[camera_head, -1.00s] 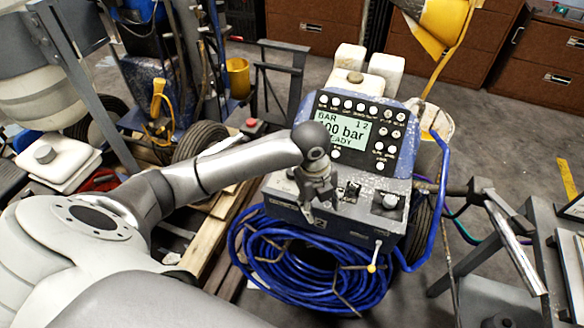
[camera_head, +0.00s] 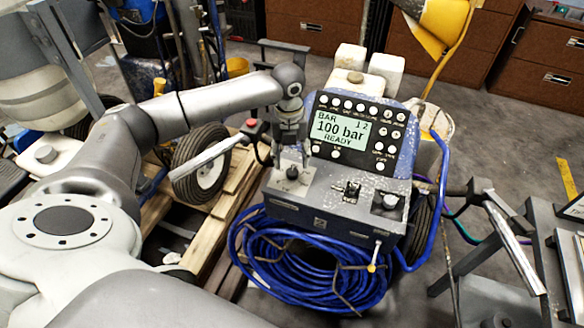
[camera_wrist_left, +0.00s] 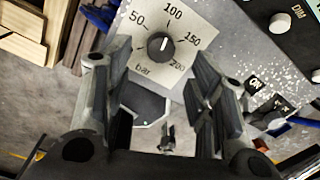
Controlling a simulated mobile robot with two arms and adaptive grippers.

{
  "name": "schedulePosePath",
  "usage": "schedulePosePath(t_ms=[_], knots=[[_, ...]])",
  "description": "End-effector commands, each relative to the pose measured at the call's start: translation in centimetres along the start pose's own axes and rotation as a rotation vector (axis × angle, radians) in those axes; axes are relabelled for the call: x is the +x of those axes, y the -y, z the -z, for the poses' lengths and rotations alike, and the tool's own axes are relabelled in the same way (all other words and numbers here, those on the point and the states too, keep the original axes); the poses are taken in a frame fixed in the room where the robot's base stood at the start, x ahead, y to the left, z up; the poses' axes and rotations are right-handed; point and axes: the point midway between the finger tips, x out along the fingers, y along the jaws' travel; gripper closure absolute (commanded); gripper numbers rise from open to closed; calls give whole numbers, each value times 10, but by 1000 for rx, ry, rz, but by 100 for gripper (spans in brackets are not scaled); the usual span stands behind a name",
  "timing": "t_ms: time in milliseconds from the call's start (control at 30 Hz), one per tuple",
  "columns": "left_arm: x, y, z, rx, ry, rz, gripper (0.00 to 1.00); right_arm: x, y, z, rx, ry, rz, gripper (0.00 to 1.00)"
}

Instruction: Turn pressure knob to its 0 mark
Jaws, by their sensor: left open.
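The pressure knob (camera_wrist_left: 160,46) is a round black knob on a pale dial plate marked 50, 100, 150, 200 and bar in the left wrist view. Its white line points up, roughly at the 100. The 0 mark does not show; the left-hand finger covers the plate's lower left. In the head view the knob (camera_head: 292,173) sits on the left of the control panel (camera_head: 325,192). My left gripper (camera_head: 291,160) points down above it, and its open fingers (camera_wrist_left: 157,80) show on both sides below the knob in the wrist view. My right gripper is not in view.
The display (camera_head: 340,129) reads 100 bar, READY, behind the panel. A coiled blue hose (camera_head: 310,265) hangs in front.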

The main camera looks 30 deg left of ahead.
Motion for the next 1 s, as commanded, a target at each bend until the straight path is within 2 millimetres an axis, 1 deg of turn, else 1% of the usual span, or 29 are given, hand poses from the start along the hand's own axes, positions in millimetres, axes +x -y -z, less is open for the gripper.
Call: schedulePosePath(t_ms=[33, 100, 200, 300, 467, 667, 700, 1000], knots=[[11, 0, 1, 0, -3, -2, 49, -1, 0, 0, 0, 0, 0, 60], [23, 0, 1, -1, -2, -1, 49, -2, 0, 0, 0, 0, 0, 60], [38, 0, 1, 0, -2, -1, 49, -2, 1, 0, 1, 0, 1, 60], [47, 0, 0, 1, 0, 0, 49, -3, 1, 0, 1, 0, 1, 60], [54, 0, 0, 1, 1, -1, 49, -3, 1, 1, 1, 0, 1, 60], [55, 0, 0, 1, 1, 0, 49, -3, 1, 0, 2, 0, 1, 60], [55, 0, 0, 1, 1, 0, 50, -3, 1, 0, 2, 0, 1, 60], [54, 0, 0, 0, 1, 0, 89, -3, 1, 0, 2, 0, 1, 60]])
